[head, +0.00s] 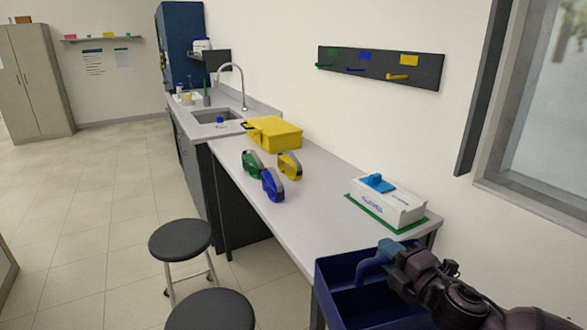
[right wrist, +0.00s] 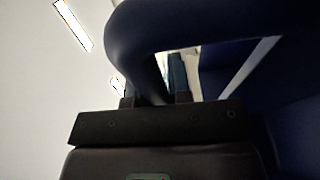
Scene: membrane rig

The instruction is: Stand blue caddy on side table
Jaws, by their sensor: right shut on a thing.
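The blue caddy (head: 332,298) is an open box with a divided inside and a blue handle, at the bottom right of the head view, in front of the bench's near end. My right gripper (head: 387,250) is shut on its handle. In the right wrist view the thick dark blue handle (right wrist: 185,22) arches across and passes down between the fingers of my right gripper (right wrist: 155,88). The caddy looks roughly level. Its underside and what is below it are out of view. I cannot make out a separate side table. My left gripper is not in view.
The long grey bench (head: 300,225) carries a white box (head: 385,205) on a green mat, several coloured tape-dispenser-like things (head: 270,183) and a yellow case (head: 273,133). Two black stools (head: 180,238) stand left of the bench. Floor farther left is clear.

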